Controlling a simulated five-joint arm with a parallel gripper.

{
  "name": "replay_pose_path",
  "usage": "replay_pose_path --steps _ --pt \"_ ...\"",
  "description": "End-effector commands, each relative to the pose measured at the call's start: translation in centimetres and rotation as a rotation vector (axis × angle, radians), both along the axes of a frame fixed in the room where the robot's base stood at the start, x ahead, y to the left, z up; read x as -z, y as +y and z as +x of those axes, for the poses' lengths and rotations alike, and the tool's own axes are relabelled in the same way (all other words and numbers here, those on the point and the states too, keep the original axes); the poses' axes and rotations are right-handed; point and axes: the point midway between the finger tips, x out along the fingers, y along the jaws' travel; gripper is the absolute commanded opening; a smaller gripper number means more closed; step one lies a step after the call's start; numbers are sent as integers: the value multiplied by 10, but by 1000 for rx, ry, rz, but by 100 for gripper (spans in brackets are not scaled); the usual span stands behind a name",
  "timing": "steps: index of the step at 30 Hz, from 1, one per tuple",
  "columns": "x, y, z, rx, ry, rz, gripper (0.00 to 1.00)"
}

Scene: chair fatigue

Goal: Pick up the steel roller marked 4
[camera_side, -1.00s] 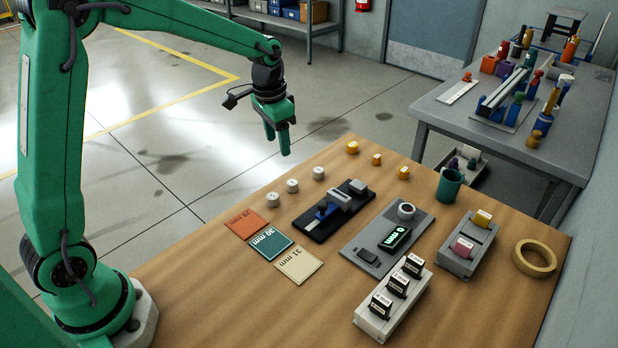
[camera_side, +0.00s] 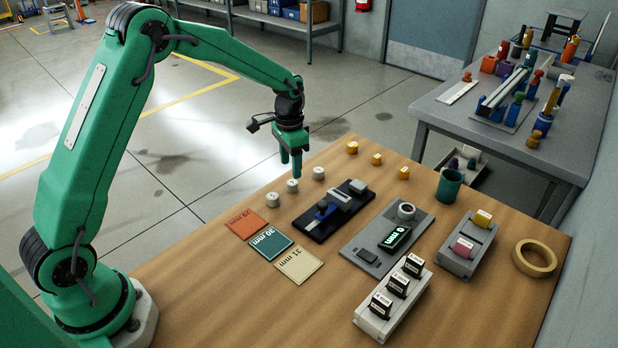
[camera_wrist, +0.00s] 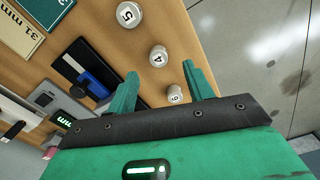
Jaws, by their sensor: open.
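The steel roller marked 4 (camera_wrist: 158,56) is a short pale cylinder, upright on the wooden table; it is the middle one of a row of three, also in the side view (camera_side: 292,186). My gripper (camera_side: 291,170) is open and empty, fingers pointing down, just above that middle roller in the side view. In the wrist view my gripper (camera_wrist: 160,71) has its two green fingertips on either side of the roller, which appears a little beyond them. The exact height gap cannot be told. No part of the roller's marked top is hidden in the wrist view.
Rollers marked 5 (camera_wrist: 130,15) and 6 (camera_wrist: 175,95) flank it closely. Orange (camera_side: 245,223), teal (camera_side: 269,243) and cream (camera_side: 299,264) mats lie to the front left. A black fixture (camera_side: 312,222) stands to the right. The table edge runs close behind the rollers.

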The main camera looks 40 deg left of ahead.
Motion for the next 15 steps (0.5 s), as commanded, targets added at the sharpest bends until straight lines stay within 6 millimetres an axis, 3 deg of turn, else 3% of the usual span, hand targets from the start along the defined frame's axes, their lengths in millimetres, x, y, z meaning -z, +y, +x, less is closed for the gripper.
replay_pose_path --steps 15 --pt "22 -2 0 0 2 0 52"
